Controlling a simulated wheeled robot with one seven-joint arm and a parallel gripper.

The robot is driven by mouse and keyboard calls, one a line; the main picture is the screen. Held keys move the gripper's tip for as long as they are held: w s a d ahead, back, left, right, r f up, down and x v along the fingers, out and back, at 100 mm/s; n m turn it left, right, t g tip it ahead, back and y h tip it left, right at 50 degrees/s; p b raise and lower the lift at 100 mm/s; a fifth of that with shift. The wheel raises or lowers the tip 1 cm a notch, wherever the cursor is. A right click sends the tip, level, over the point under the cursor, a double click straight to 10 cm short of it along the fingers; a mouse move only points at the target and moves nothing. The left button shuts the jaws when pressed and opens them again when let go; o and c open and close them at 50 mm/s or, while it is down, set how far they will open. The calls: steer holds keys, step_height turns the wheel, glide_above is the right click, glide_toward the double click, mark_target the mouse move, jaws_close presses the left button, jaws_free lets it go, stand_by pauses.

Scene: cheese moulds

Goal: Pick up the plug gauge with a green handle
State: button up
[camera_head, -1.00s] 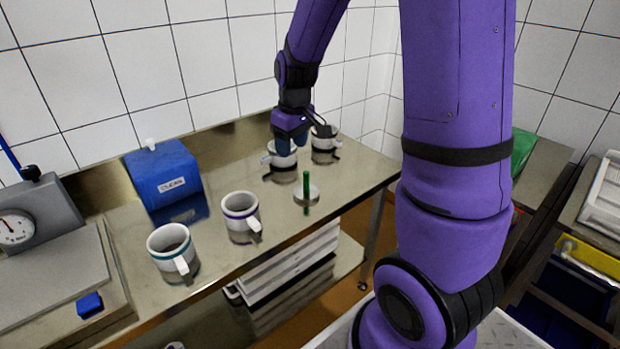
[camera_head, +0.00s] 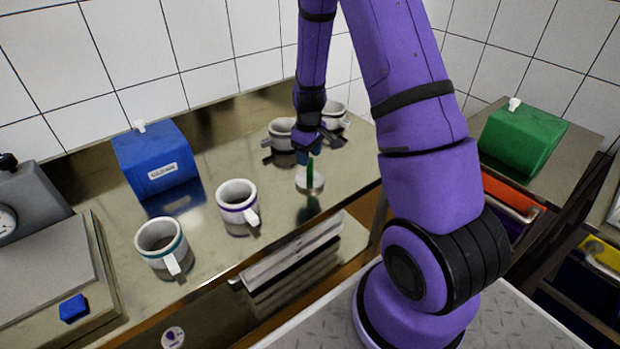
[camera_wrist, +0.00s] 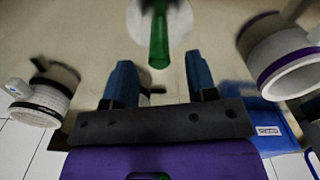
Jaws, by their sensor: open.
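The plug gauge (camera_head: 310,180) has an upright green handle on a pale round base. It stands on the steel table, right of the middle mug in the head view. In the wrist view its green handle (camera_wrist: 158,40) and round base show at the top centre, beyond the fingertips. My gripper (camera_wrist: 160,75) is open and empty, its two blue fingers apart and pointing toward the handle. In the head view my gripper (camera_head: 308,155) is close above the gauge and partly covers the top of the handle. Whether the fingers touch the handle cannot be told.
Two mugs, one purple-banded (camera_head: 238,203) and one teal-banded (camera_head: 162,247), stand to the left. Two more mugs, one left (camera_head: 281,134) and one right (camera_head: 333,115), stand behind my gripper. A blue box (camera_head: 155,165) and a scale (camera_head: 40,265) are farther left.

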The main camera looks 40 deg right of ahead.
mark_target(310, 179)
steer(key=shift+s+f, duration=0.1)
steer(key=shift+f, duration=2.65)
jaws_close()
